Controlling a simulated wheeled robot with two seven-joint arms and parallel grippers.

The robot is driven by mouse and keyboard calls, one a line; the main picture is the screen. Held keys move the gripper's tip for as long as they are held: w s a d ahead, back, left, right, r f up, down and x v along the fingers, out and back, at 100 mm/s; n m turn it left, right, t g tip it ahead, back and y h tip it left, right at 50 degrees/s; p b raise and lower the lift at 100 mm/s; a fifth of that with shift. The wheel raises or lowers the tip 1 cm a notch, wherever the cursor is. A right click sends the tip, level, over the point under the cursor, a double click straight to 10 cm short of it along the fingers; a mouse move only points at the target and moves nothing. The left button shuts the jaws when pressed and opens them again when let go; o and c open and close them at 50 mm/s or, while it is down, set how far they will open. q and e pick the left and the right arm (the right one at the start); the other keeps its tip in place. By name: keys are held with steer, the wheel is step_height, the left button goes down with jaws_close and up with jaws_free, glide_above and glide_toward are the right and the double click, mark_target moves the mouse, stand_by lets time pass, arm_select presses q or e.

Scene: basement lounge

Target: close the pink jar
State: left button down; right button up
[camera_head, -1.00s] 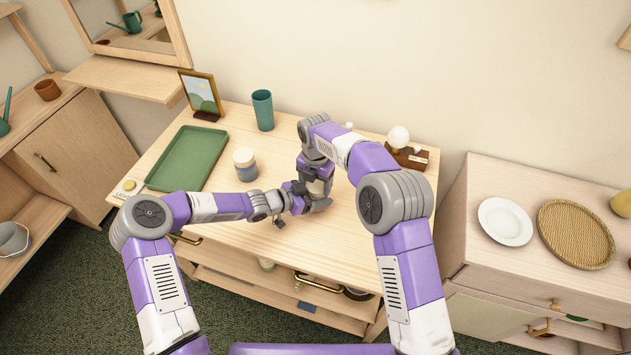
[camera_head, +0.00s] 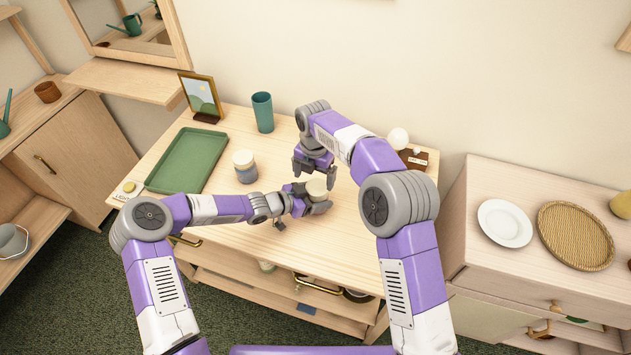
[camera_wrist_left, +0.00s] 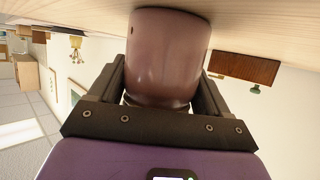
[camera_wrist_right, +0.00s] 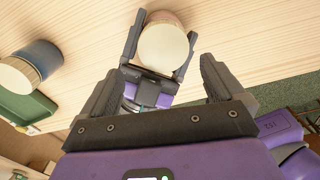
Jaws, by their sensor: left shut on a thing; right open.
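The pink jar (camera_wrist_left: 165,50) is held between the fingers of my left gripper (camera_head: 308,200) above the front part of the table. A round cream lid (camera_head: 317,187) sits on its top; the right wrist view shows the lid (camera_wrist_right: 163,49) covering the mouth, with a pinkish side showing behind it. Whether it is fully tight cannot be told. My right gripper (camera_head: 314,170) is open and empty, just behind and above the jar, apart from it. Its fingers point toward the jar in the right wrist view.
A blue-grey jar with a cream lid (camera_head: 245,167) stands left of the grippers. A white bulb-like object (camera_head: 398,138) is at the back right.

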mark_target(317, 186)
steer(key=shift+d, duration=0.15)
steer(key=shift+c, duration=1.3)
steer(key=shift+a+r+m, duration=0.2)
steer(key=shift+r+m, duration=0.25)
steer(key=shift+m, duration=0.05)
steer(key=shift+w+d+r+m, duration=0.15)
steer(key=shift+d+r+m, duration=0.1)
steer(key=shift+r+m, duration=0.35)
steer(key=shift+w+d+r+m, duration=0.2)
steer(key=shift+r+m, duration=0.2)
steer(key=shift+r, duration=0.35)
steer(key=shift+f, duration=4.05)
